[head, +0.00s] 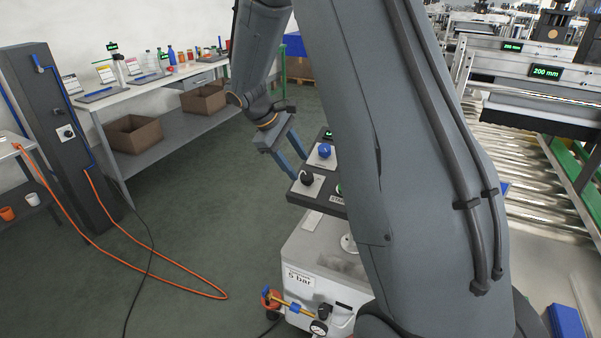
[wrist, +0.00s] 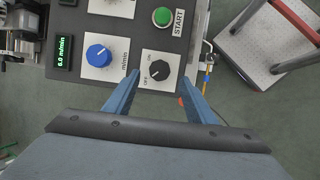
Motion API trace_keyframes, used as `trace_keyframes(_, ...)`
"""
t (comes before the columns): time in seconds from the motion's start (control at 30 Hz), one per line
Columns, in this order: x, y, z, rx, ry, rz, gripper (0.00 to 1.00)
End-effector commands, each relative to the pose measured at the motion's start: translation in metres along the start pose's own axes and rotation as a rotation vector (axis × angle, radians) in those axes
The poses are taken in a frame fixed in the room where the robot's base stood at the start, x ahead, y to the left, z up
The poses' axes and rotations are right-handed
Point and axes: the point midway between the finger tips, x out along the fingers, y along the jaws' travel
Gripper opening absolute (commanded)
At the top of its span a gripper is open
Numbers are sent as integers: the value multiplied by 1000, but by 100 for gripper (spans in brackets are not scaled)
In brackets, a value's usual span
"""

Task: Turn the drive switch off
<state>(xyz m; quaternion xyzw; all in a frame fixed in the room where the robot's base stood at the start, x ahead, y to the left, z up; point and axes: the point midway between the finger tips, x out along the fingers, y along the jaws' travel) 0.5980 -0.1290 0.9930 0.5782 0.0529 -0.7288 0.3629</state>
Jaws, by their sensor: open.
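The drive switch, a black rotary knob (wrist: 160,71) on a pale plate, sits on a dark control panel (head: 328,200). It also shows in the head view (head: 306,178). Small OFF and ON markings stand beside it; its setting is too small to read surely. My gripper (wrist: 154,76) is open, with its two blue fingers on either side of the knob's near side in the wrist view. I cannot tell whether they touch it. In the head view my gripper (head: 299,167) is just above the panel's left edge by the switch.
A blue knob (wrist: 98,55), a green START button (wrist: 162,17) and a display (wrist: 64,58) reading 0.0 m/min share the panel. A pale cabinet (head: 312,252) stands below. My arm hides much of the head view's middle. Open floor lies left, with an orange hose (head: 180,266) across it.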

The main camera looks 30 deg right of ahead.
Motion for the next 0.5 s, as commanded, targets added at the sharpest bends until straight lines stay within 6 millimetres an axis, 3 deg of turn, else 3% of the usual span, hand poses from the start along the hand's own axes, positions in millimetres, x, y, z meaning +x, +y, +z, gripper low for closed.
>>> trace_keyframes(0.2, -27, 0, 0, 1, 1, 1, 50)
trace_keyframes(0.5, -33, -1, 1, -1, -1, -1, 50)
